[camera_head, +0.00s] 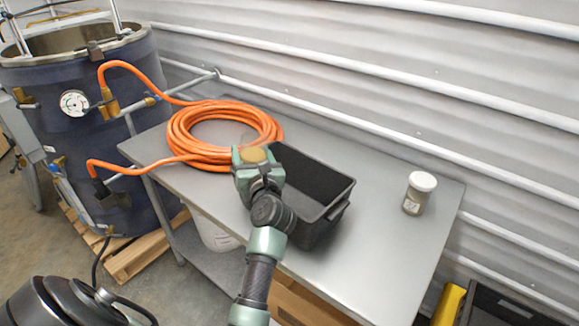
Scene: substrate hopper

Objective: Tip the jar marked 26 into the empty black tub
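My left gripper (256,163) is over the left end of the black tub (322,221). It appears shut around a small clear jar with a round tan top or contents (254,155). The gripper hides most of this jar, and no number shows on it. I cannot tell how far it is tilted. The black tub stands on the metal table, and the visible part of its inside is dark and looks empty. A white-lidded jar (417,194) stands upright on the right of the table; its label is too small to read surely. My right gripper is out of view.
An orange hose coil (196,133) lies on the table (375,250) behind and left of the tub. The hose runs to a large dark blue vessel (110,166) with a gauge. A corrugated wall with white pipes is behind. The table is clear between tub and white-lidded jar.

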